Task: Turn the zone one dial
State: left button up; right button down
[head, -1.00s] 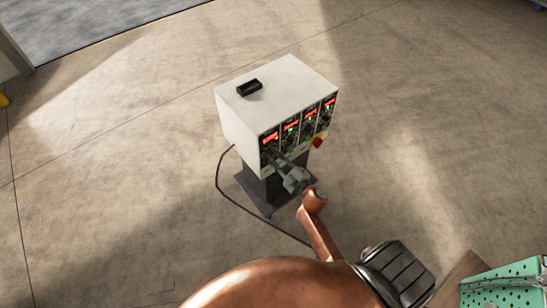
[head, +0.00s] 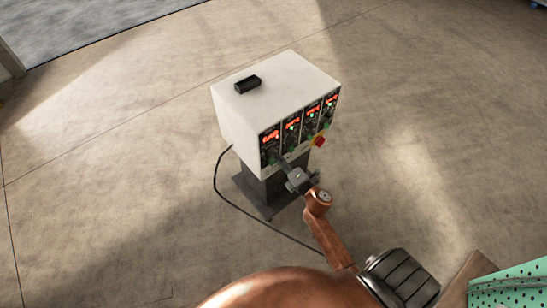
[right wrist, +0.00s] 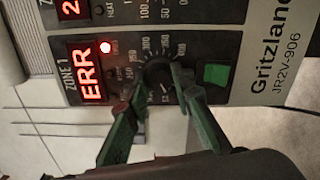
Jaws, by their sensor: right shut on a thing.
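The controller box (head: 277,83) is white and stands on a dark pedestal, with a row of lit panels on its front. In the right wrist view the zone one panel shows a red ERR display (right wrist: 88,76). The round black zone one dial (right wrist: 159,76) sits beside it, inside a printed number scale. My right gripper (right wrist: 156,82) is shut on the dial, one dark green finger on each side. In the head view my right gripper (head: 281,160) reaches the leftmost panel, and the dial is hard to make out there. My left gripper is out of view.
A green rocker switch (right wrist: 217,74) sits close beside the dial. A black tray (head: 248,84) lies on top. A cable (head: 217,190) runs along the floor. A perforated green surface (head: 515,280) is at lower right.

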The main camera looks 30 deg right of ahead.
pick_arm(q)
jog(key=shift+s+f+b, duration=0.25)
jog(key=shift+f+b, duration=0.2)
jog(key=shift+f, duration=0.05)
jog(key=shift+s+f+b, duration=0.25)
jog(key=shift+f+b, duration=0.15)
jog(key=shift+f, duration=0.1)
pick_arm(e)
jog(key=shift+f+n, duration=0.2)
jog(key=shift+n, duration=1.4)
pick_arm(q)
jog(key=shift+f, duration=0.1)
pick_arm(e)
jog(key=shift+r+n, duration=0.1)
jog(key=shift+n, duration=0.2)
jog(key=c, duration=1.7)
grip_release()
jog(key=s, duration=0.8)
jog(key=s+d, duration=0.1)
jog(key=s, duration=0.3)
